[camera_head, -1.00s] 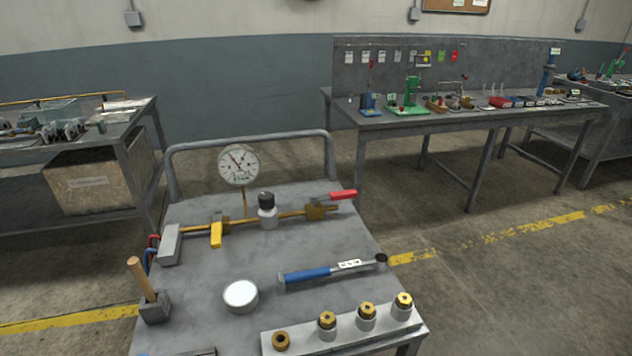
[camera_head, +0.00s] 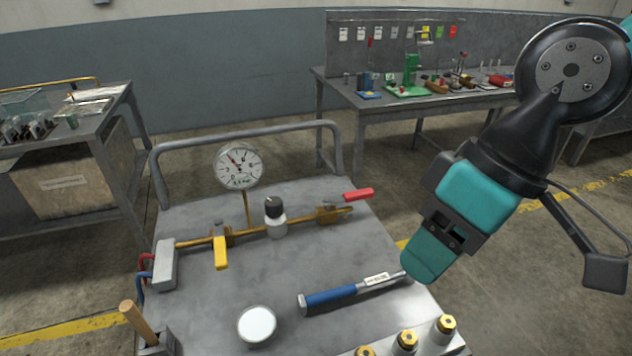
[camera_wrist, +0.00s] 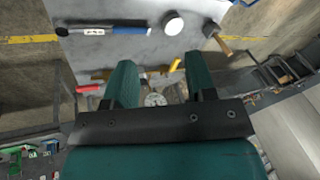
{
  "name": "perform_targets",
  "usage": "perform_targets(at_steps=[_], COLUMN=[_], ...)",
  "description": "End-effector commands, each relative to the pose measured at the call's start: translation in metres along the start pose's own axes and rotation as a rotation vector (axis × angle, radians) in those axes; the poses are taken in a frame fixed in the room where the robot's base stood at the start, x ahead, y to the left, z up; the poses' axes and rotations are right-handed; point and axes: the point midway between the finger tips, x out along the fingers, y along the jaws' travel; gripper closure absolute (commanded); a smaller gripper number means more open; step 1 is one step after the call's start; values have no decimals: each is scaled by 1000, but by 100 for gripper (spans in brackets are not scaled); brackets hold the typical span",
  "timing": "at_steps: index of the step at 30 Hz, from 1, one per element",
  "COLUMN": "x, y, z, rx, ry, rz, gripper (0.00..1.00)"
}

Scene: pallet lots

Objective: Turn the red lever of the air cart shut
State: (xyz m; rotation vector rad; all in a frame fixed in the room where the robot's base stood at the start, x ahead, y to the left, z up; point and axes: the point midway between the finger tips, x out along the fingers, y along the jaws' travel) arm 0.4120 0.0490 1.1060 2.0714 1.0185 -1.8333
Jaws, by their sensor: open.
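The red lever (camera_head: 358,195) sits on a brass valve (camera_head: 333,214) at the right end of the air cart's pipe. It points right, roughly along the pipe. The air cart (camera_head: 220,300) has a grey top. My gripper (camera_head: 428,262) is over the cart's right edge, to the right of and nearer than the red lever, and touches nothing that I can see. In the wrist view my gripper (camera_wrist: 161,65) has its two teal fingers apart and empty. There the red lever (camera_wrist: 88,88) lies outside the fingers, to the left.
A yellow lever (camera_head: 221,253), a black-knobbed regulator (camera_head: 275,216) and a gauge (camera_head: 238,166) stand along the pipe. A blue-handled tool (camera_head: 335,296), a white round tin (camera_head: 257,325) and brass fittings (camera_head: 407,340) lie nearer. A rail (camera_head: 245,136) rises behind. A workbench (camera_head: 380,101) stands beyond.

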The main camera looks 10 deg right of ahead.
Motion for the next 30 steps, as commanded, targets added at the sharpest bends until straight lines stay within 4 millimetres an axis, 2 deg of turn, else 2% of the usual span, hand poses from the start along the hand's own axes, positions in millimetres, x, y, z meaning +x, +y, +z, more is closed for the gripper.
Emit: perform_targets(at_steps=[5, 8, 9, 11, 12, 15, 18, 21, 24, 27, 30], x=[-22, -31, -33, -34, -33, -27, -16, -4, 7, 14, 20], y=[31, 66, 83, 111, 131, 185, 238, 282, 313, 332, 340], z=[-73, -128, -148, -175, -190, -220, -236, -240, -239, -236, -234], rx=[-141, -284, -346, -440, -502, -658, -804, -928, -1021, -1080, -1107], ry=[1, 2, 3, 5, 5, 6, 5, 0, -5, -9, -12], rz=[-30, -53, -61, -70, -76, -84, -86, -85, -83, -80, -79], gripper=[49, 49, 49, 49, 49, 49, 49, 49, 49, 49, 49])
